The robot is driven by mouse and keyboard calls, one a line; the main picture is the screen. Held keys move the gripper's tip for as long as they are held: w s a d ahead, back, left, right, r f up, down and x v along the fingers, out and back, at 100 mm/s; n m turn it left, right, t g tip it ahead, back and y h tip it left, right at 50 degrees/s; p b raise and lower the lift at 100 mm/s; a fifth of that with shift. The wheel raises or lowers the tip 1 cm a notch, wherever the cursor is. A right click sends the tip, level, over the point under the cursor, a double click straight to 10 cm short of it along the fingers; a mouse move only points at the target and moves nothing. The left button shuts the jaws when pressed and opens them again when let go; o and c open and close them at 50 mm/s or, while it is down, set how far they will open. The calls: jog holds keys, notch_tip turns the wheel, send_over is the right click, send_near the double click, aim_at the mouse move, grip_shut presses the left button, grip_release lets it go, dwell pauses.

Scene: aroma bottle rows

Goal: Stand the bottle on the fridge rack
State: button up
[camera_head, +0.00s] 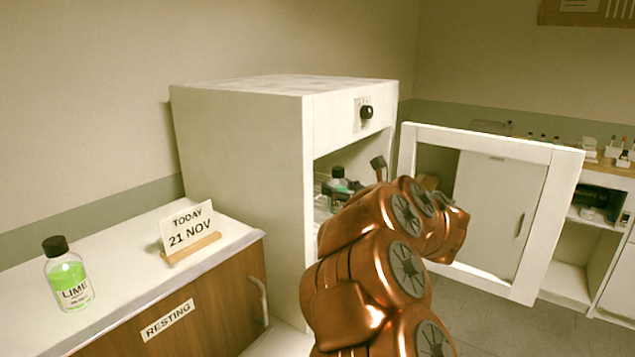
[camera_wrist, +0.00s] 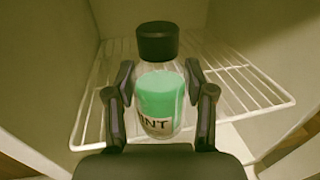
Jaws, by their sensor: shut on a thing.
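The bottle (camera_wrist: 160,92) is clear with a black cap, green liquid and a white label reading "INT", its start hidden. My gripper (camera_wrist: 160,108) is shut on it, one finger on each side. The bottle is upright over the wire fridge rack (camera_wrist: 245,88); I cannot tell whether its base touches the wires. In the head view the fridge (camera_head: 240,150) stands open, and the bottle's dark cap (camera_head: 337,172) shows inside it. My arm hides most of the opening and of the rack there.
The open fridge door (camera_head: 560,215) stands to the right of my arm. A lime bottle (camera_head: 68,285) and a date sign (camera_head: 188,230) stand on the left counter (camera_head: 125,265), whose front is labelled "RESTING". The visible rack around the held bottle is empty.

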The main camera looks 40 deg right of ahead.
aim_at(329, 184)
jog(key=w, duration=0.3)
jog(key=shift+w+a, duration=0.15)
jog(key=shift+a, duration=0.05)
jog(key=shift+w+a+p, duration=0.15)
jog(key=shift+w+p, duration=0.25)
jog(key=shift+w, duration=0.6)
jog(key=shift+w+a+p, duration=0.15)
jog(key=shift+w+p, duration=0.2)
jog(key=shift+w, duration=0.6)
jog(key=shift+f+p, duration=0.3)
jog(key=shift+f, duration=0.45)
jog(key=shift+f+b, duration=0.2)
jog(key=shift+b, duration=0.1)
jog(key=o, duration=1.3)
jog(key=shift+o, duration=0.2)
jog(key=shift+r, duration=0.15)
